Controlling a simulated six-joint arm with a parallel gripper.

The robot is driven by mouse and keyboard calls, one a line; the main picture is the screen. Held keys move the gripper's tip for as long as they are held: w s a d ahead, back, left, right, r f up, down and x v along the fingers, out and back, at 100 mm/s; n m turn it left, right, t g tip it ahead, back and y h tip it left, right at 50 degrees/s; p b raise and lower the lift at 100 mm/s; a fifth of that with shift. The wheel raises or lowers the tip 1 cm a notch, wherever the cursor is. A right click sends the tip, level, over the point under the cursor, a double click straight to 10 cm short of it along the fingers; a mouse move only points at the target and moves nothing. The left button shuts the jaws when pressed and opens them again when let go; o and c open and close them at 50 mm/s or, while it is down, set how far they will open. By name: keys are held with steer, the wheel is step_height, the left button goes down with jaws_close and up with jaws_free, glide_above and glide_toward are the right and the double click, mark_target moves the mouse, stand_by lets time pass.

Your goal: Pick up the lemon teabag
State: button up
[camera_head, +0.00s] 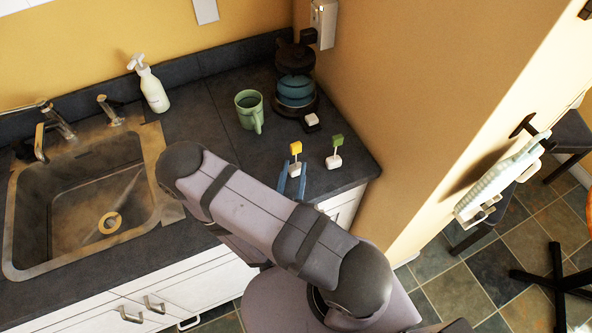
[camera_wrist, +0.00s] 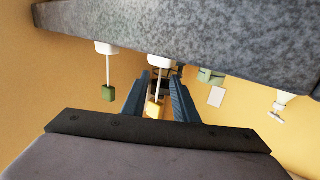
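The teabag with the yellow tag (camera_head: 295,148), which I take as the lemon one, stands near the counter's front right. Its white bag (camera_wrist: 158,61) is at the base and a thin stem joins it to the tag. My gripper (camera_head: 293,172) is open, with its blue fingers at this teabag. In the wrist view, which shows the counter upside down, the tag and stem appear between the two fingers (camera_wrist: 159,78). I cannot tell whether they touch. A similar teabag with a green tag (camera_head: 337,140) stands just to the right; it also shows in the wrist view (camera_wrist: 108,93).
A white block with a dark part (camera_head: 312,120) lies behind the teabags. A green mug (camera_head: 249,110) and a blue-and-black kettle (camera_head: 295,88) stand farther back. A soap bottle (camera_head: 151,88) and sink (camera_head: 90,195) are left. The wall (camera_head: 400,110) bounds the counter at right.

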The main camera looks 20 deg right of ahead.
steer(key=shift+w+d, duration=0.1)
steer(key=shift+x, duration=0.85)
steer(key=shift+p+x, duration=0.3)
steer(key=shift+x, duration=2.4)
jaws_close()
